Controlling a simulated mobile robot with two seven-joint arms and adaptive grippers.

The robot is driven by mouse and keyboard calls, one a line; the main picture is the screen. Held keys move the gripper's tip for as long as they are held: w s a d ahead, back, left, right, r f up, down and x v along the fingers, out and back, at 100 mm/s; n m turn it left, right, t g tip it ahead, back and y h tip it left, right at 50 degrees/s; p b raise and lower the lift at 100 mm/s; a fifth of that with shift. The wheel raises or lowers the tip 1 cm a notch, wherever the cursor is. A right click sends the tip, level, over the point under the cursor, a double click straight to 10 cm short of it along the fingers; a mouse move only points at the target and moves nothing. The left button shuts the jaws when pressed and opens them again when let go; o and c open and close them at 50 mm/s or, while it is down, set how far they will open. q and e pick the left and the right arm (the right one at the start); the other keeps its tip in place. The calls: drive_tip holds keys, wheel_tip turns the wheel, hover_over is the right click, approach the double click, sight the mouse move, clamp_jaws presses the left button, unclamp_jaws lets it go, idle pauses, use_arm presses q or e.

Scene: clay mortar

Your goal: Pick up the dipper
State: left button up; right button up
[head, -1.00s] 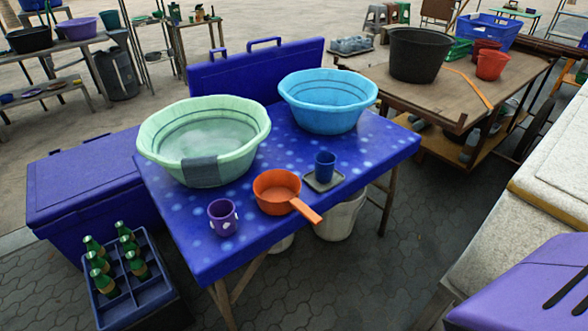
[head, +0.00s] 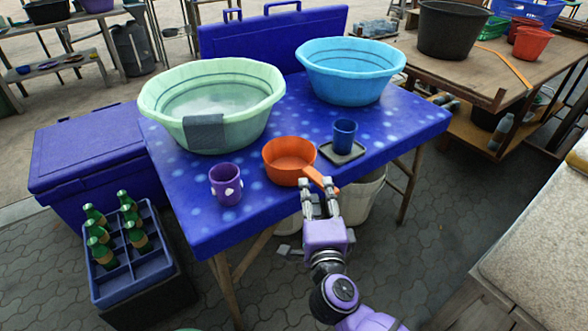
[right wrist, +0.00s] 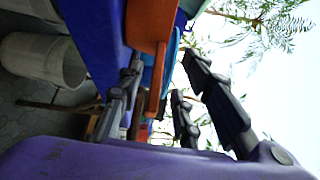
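The orange dipper (head: 287,160) sits upright on the blue table (head: 180,215), its handle (head: 318,178) reaching past the front edge to the lower right. My right gripper (head: 320,195) is at the handle's outer end, just off the table's front edge. In the right wrist view the orange handle (right wrist: 155,90) runs between the parted fingers of my right gripper (right wrist: 158,108). The fingers are open, and I see a gap on the side of the right-hand finger. The dipper's bowl is partly cut off in that view. My left gripper is not in view.
A purple mug (head: 226,186) stands left of the dipper, and a blue cup (head: 344,134) on a dark coaster (head: 350,155) stands close to its right. A green basin (head: 165,130) and a blue basin (head: 350,85) stand behind. A white bucket (head: 362,195) is below the table.

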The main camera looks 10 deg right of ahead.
sight(314, 182)
drive_tip(key=w, duration=0.3)
drive_tip(key=w+d+b, duration=0.1)
drive_tip(key=w, duration=0.2)
drive_tip(key=shift+d+f, duration=0.1)
drive_tip(key=shift+d, duration=0.1)
clamp_jaws()
